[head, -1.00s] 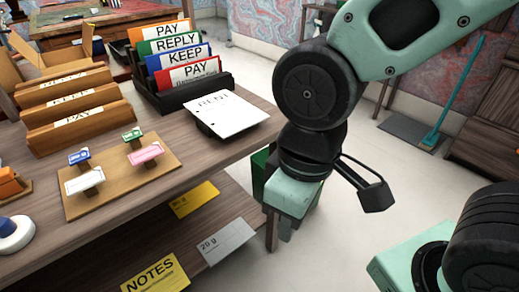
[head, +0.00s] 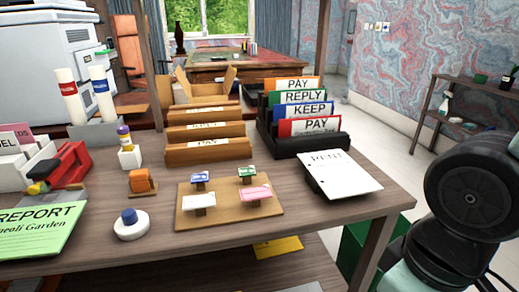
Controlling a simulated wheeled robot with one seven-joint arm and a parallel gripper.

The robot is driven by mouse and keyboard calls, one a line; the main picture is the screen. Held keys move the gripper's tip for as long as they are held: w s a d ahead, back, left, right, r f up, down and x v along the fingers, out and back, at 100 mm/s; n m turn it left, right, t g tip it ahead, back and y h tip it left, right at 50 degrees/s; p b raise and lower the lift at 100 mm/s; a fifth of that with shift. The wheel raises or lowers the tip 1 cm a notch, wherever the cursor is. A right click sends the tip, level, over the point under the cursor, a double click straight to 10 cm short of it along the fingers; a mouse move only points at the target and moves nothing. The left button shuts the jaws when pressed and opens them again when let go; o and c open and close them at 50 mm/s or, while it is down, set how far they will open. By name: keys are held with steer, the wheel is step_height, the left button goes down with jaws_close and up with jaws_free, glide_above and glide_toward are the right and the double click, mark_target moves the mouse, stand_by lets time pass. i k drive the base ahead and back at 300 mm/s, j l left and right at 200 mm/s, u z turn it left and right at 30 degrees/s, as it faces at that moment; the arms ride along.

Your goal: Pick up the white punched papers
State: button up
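The white punched papers (head: 340,176), with the heading "RENT" on top, lie near the right end of the wooden desk. Small holes show along one edge. A dark object shows beneath their left edge, mostly hidden by the sheet. Part of my arm is at the lower right, to the right of the papers and apart from them. My gripper is outside the picture, so its opening does not show.
A black rack of colored folders (head: 308,118) stands just behind the papers. A stamp board (head: 240,212) is to their left, with wooden holders (head: 207,153) behind it. A green bin (head: 358,258) stands below the desk's right end.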

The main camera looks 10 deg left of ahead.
mark_target(342, 177)
steer(key=u, duration=2.45)
steer(key=z, duration=2.3)
steer(key=k+l, duration=0.4)
steer(key=l, duration=0.15)
steer(key=k+l, duration=0.35)
steer(key=l, duration=0.15)
steer(key=i, duration=0.75)
